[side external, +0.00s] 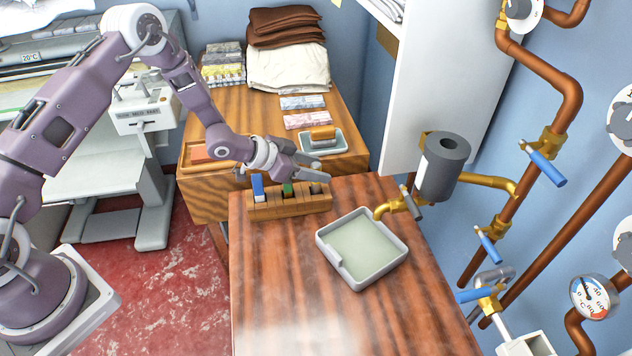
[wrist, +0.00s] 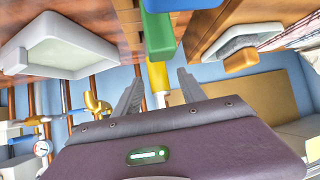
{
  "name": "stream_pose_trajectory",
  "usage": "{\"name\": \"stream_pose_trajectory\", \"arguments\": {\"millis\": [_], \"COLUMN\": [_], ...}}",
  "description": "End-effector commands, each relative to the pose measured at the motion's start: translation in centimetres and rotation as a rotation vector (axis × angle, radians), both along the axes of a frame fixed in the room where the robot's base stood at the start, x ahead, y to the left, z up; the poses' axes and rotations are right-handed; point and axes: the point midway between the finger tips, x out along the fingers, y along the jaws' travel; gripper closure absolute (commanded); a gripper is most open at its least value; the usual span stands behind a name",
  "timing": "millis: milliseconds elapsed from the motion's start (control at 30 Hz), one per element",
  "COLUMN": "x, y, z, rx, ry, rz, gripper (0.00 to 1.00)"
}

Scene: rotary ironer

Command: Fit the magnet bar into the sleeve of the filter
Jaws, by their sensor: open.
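A wooden rack (side external: 290,206) on the near table holds a blue bar (side external: 257,186), a green bar (side external: 287,189) and a darker piece (side external: 315,188) at its right end. I cannot tell by sight which one is the magnet bar. The filter (side external: 437,168) is a dark grey upright cylinder with a round opening on top, on brass pipework at the right. My gripper (side external: 314,172) is open above the rack's right part. In the wrist view, the green bar (wrist: 158,36) shows ahead of the open fingers (wrist: 160,88), and a yellow piece (wrist: 158,75) appears between them.
A grey tray (side external: 320,244) with pale contents lies on the near table, below a brass spout (side external: 385,210). Copper pipes and blue-handled valves (side external: 546,168) line the right wall. A small tray with a brush (side external: 322,134) sits behind the gripper. The table's front is clear.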

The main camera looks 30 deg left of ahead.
Motion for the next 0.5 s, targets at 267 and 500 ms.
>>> {"name": "stream_pose_trajectory", "arguments": {"millis": [267,500], "x": [0.38,0.37], "y": [-0.24,-0.22], "z": [-0.32,-0.31], "rx": [0.002,0.002], "ry": [0.001,0.001], "rz": [0.001,0.001], "gripper": [0.54,1.00]}}
